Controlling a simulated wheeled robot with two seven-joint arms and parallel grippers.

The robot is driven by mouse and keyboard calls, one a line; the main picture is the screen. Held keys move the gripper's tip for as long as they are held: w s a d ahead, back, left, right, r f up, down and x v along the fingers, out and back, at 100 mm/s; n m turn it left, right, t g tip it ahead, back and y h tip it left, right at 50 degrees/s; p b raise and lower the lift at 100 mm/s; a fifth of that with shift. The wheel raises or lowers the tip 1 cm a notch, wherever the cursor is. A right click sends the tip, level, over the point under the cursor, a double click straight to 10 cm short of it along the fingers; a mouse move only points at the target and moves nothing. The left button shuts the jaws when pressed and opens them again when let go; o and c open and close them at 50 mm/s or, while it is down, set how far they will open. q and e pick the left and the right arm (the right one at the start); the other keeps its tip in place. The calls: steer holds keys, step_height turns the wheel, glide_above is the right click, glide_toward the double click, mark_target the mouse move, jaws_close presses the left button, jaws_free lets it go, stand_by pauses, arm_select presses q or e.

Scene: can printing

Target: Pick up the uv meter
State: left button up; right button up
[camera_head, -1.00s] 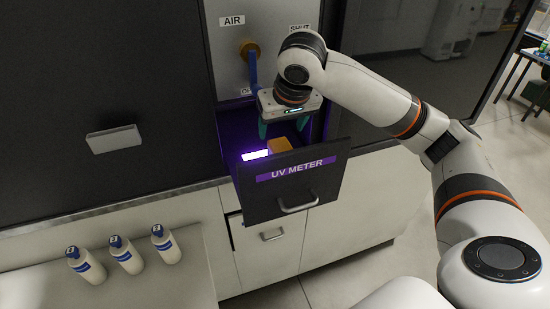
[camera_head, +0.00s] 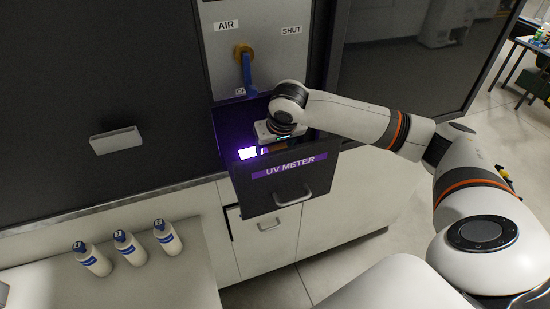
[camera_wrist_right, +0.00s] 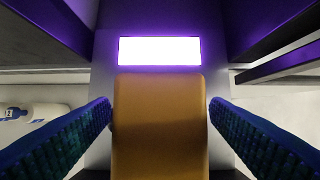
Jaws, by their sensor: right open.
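The UV meter shows in the right wrist view as an orange block (camera_wrist_right: 160,125) below a bright white lit panel (camera_wrist_right: 160,51); I cannot tell whether the panel belongs to it. In the head view a sliver of orange (camera_head: 277,149) shows beside the lit panel (camera_head: 247,153), inside the pulled-out drawer labelled UV METER (camera_head: 290,185). My right gripper (camera_wrist_right: 160,112) is open, with its dark teal fingers on either side of the orange block and narrow gaps visible. In the head view its fingers are hidden in the drawer. My left gripper is not in view.
The drawer's dark walls close in around my right gripper. A blue-handled valve (camera_head: 246,72) is on the panel above. Three white bottles (camera_head: 129,248) stand on a light counter (camera_head: 150,290) at lower left. A grey handle (camera_head: 115,140) sticks out from the dark door.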

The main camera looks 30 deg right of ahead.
steer(key=shift+r, duration=0.1)
steer(key=c, duration=1.5)
